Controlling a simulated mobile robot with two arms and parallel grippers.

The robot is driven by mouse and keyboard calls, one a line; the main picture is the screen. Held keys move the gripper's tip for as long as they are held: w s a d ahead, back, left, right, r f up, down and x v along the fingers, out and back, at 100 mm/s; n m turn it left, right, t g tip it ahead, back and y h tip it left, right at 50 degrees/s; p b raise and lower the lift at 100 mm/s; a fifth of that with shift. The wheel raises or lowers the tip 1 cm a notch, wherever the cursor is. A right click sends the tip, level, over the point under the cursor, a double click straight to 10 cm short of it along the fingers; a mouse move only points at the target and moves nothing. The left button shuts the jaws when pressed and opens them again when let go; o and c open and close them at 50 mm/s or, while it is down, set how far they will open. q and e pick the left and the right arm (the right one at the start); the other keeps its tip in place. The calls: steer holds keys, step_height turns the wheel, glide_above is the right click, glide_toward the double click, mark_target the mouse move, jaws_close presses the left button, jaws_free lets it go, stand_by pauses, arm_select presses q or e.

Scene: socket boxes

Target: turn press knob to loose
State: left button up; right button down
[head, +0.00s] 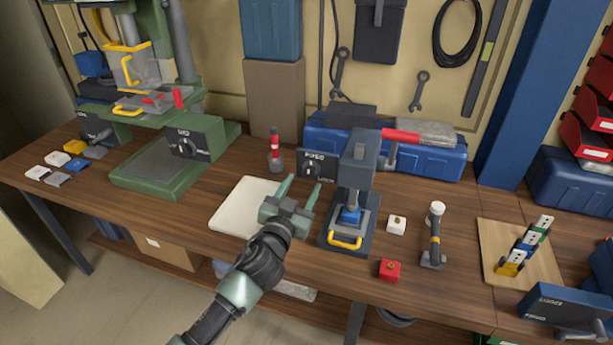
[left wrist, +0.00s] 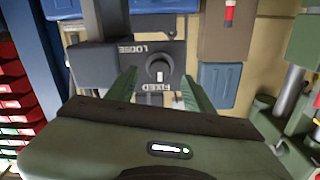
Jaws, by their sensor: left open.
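The press (head: 355,180) is a dark grey column with a blue block and a yellow handle at its base. On its left is a dark control box (head: 322,172) marked FIXED and LOOSE. The round knob (left wrist: 157,68) shows in the left wrist view, where the labels are upside down. Its light mark points toward the FIXED side. My left gripper (head: 304,182) is open and empty, with its two green fingers pointing at the box. In the left wrist view the fingertips (left wrist: 158,82) lie to either side of the knob; I cannot tell whether they touch. My right gripper is not in view.
A white pad (head: 235,208) lies under my left arm. A lever tool (head: 434,235), a red block (head: 389,270) and a white block (head: 396,225) stand right of the press. A green machine (head: 165,170) is at left. A blue case (head: 430,160) stands behind.

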mark_target(308, 175)
arm_select(q)
steer(key=shift+x, duration=2.15)
steer(key=shift+f, duration=0.1)
steer(key=shift+c, duration=0.3)
jaws_close()
